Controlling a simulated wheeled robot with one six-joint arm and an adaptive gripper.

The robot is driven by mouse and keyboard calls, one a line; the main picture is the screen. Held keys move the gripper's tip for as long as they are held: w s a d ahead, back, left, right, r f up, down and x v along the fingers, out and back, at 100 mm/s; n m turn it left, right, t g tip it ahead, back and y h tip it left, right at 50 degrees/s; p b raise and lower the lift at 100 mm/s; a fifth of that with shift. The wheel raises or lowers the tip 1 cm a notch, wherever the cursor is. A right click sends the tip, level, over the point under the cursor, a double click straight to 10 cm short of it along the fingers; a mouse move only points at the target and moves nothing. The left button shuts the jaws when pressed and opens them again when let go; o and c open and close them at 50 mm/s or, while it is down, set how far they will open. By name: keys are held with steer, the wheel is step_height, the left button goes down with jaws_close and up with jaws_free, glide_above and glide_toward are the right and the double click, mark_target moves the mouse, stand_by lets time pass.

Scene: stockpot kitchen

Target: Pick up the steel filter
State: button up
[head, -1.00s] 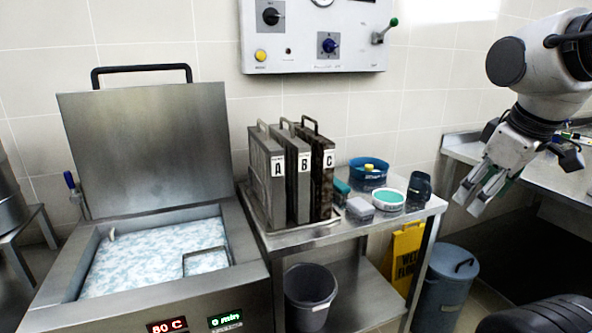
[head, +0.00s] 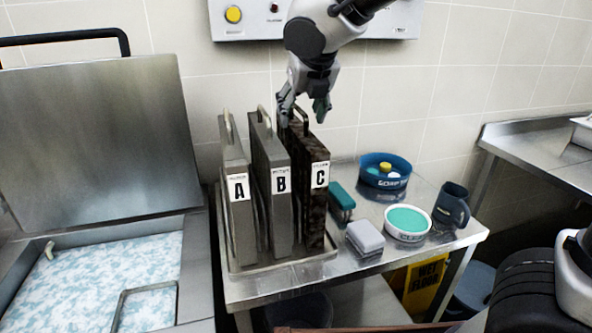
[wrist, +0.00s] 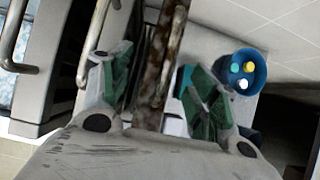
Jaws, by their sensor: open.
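Three upright slab filters stand side by side on a metal tray (head: 284,264). Filter A (head: 238,225) is grey and filter B (head: 281,215) is darker grey, both metallic. Filter C (head: 314,215) is dark brown and mottled. Each has a loop handle on top; the small print on the labels is unreadable. My gripper (head: 303,106) is open at the top of filter C, by its handle. In the wrist view, my gripper (wrist: 155,88) has its fingers on either side of the mottled filter C (wrist: 160,55), with no clear grip on it.
The steel side table (head: 255,291) also holds a teal brush (head: 341,200), a grey sponge block (head: 365,238), a teal-topped round tub (head: 408,221), a blue bowl (head: 385,173) and a dark mug (head: 452,205). An open-lidded vat (head: 100,140) with foamy liquid stands left.

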mark_target(300, 129)
steer(key=x, duration=0.4)
steer(key=s+x, duration=0.1)
steer(key=x, duration=0.1)
steer(key=shift+d+f, duration=0.25)
steer(key=shift+f, duration=0.25)
jaws_close()
steer(key=shift+w+r, duration=0.1)
